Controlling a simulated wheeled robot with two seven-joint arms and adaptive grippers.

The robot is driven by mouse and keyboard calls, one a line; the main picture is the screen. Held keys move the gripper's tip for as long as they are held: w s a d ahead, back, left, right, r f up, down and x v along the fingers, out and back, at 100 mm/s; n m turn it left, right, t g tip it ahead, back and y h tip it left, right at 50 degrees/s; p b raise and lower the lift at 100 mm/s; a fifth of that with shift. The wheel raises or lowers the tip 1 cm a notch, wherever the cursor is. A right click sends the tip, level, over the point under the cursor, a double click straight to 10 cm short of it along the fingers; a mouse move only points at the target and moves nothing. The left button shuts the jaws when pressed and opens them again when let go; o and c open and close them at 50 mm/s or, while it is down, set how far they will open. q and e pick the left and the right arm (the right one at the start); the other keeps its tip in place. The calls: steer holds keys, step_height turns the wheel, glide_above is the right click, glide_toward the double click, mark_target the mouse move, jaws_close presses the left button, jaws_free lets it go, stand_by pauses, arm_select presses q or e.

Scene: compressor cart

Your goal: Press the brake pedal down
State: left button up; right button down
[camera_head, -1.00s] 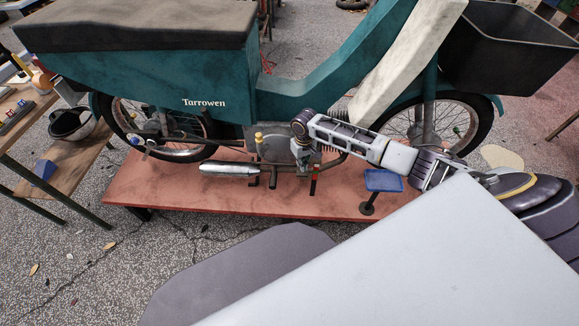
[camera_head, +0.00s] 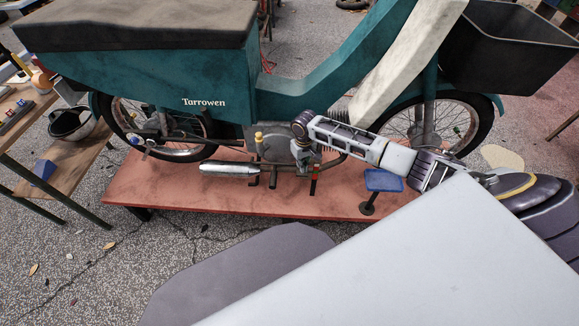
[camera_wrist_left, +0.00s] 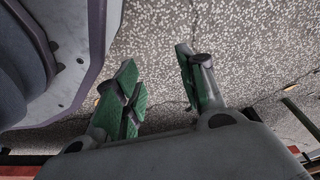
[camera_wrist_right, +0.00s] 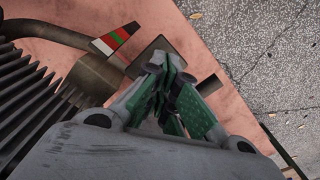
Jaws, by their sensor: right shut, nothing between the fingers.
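The teal moped (camera_head: 160,85) stands side-on on a red platform. My right gripper (camera_head: 304,164) points down beside its engine, low near the platform. In the right wrist view the right gripper (camera_wrist_right: 165,62) is shut and empty, with its fingertips over a dark flat pad (camera_wrist_right: 153,50), which looks like the brake pedal. The fingers partly cover this pad, and I cannot tell whether they touch it. A red, green and white striped marker (camera_wrist_right: 115,40) sits beside it. My left gripper (camera_wrist_left: 157,66) is open and empty above the speckled ground; it does not show in the head view.
The red platform (camera_head: 240,208) has a blue-topped stand (camera_head: 383,181) near its front right. A silver exhaust (camera_head: 229,169) lies left of the right gripper. Engine fins (camera_wrist_right: 28,110) are close on the left in the right wrist view. A wooden bench (camera_head: 75,168) stands at left.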

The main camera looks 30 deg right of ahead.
steer(key=shift+f, duration=0.25)
arm_select(q)
steer(key=shift+w+d+r, duration=0.1)
steer(key=shift+r, duration=0.1)
arm_select(e)
steer(key=shift+f, duration=0.1)
